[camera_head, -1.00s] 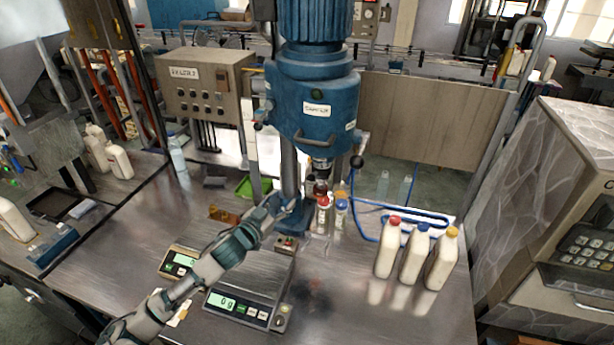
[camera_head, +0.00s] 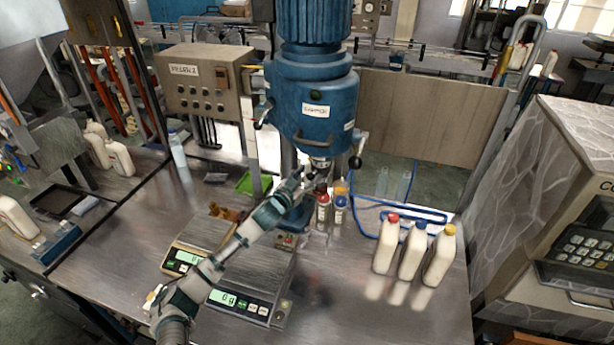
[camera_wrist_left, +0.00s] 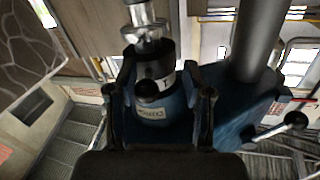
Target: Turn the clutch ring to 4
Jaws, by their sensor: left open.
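The blue capping machine (camera_head: 312,105) stands at the table's back, with its short spindle (camera_head: 320,162) under the head. In the left wrist view the spindle shows as a silver shaft (camera_wrist_left: 145,28) above a dark collar with a pale marked band (camera_wrist_left: 160,80), which appears to be the clutch ring. Its markings are too small to read surely. My left gripper (camera_head: 303,178) is open just below the head; in the wrist view its fingers (camera_wrist_left: 158,95) stand on either side of the collar. I cannot tell whether they touch it. My right gripper is out of view.
Three white bottles (camera_head: 411,250) stand on the right of the table. Two scales (camera_head: 240,305) lie below my left arm. A control box (camera_head: 205,85) is behind left.

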